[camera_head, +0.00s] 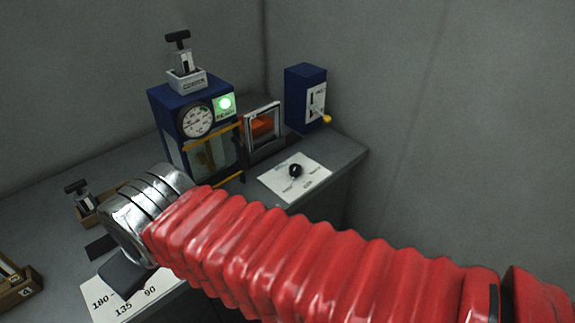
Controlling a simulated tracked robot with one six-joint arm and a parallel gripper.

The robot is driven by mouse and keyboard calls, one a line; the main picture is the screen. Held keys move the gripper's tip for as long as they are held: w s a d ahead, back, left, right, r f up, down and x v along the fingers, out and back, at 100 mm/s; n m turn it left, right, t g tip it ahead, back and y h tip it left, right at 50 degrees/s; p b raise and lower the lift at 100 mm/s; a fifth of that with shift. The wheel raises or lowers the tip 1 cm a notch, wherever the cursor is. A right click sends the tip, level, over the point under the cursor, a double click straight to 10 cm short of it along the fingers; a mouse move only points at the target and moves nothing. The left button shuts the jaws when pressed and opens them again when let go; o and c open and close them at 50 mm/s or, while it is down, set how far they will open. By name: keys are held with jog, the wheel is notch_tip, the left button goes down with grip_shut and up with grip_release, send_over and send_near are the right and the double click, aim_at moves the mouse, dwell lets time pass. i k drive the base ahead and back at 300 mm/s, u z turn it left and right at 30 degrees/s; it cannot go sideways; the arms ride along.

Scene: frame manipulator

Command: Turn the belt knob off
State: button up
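A small round black knob (295,170) sits on a white labelled plate (312,184) at the right of the bench. Its lettering is too small to read, so I cannot confirm it is the belt knob. Another white plate (103,301), marked 180, 135 and 90, lies at the lower left, partly covered. My red arm crosses the front to a chrome wrist at the left. Dark blocks below the wrist may be my gripper (113,261). I cannot tell whether it is open, and no held object shows. It is well to the left of the black knob.
A blue machine (165,112) with a gauge (197,120) and a lit green lamp (225,103) stands at the back. A blue box (304,88) with a yellow-tipped lever (326,119) is right of it. A wooden tray (22,292) is at lower left.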

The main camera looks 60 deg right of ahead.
aim_at(295, 170)
jog(key=u, duration=0.05)
jog(key=k, duration=1.05)
jog(key=z, duration=0.6)
jog(key=i, duration=1)
jog(key=z, duration=0.05)
